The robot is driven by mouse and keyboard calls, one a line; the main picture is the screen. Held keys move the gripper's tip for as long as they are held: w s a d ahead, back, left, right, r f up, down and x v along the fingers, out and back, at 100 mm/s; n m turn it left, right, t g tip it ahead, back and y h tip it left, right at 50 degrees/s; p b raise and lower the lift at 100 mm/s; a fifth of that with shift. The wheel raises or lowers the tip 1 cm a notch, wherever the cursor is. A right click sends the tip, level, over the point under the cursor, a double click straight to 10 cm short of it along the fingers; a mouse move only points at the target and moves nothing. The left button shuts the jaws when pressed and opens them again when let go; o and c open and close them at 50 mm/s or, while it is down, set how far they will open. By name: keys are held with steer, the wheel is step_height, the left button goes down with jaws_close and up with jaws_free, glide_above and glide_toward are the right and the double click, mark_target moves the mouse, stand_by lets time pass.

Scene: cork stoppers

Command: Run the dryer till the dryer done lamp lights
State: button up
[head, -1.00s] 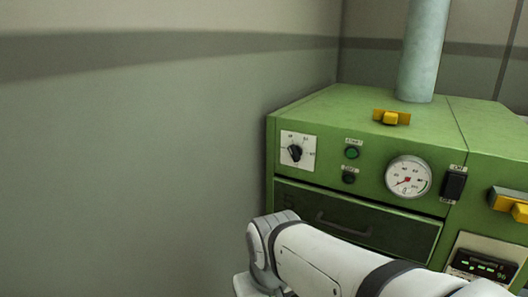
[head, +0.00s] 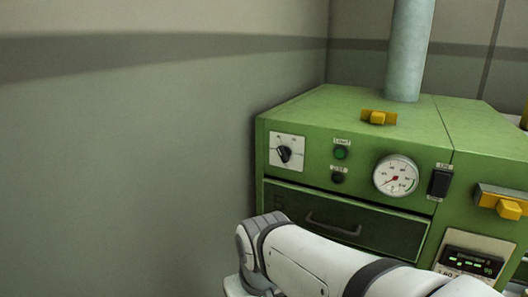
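The green dryer (head: 300,112) stands against the wall corner in the head view. Its front carries a black rotary knob (head: 285,154) on a white plate at the left. Right of the knob are a green round button or lamp (head: 341,153) and, below it, a dark round one (head: 337,177); their small labels are hard to read. The lower one looks unlit. A round white gauge (head: 396,176) has its red needle at the low left. A black switch (head: 439,183) is right of the gauge. A drawer (head: 345,222) below is shut. My gripper is out of view.
My arm crosses the bottom of the view in front of the dryer. A yellow handle (head: 378,118) sits on top, beside a grey pipe (head: 409,50). At the right are another yellow handle (head: 510,209) and a panel with a lit green display (head: 470,264).

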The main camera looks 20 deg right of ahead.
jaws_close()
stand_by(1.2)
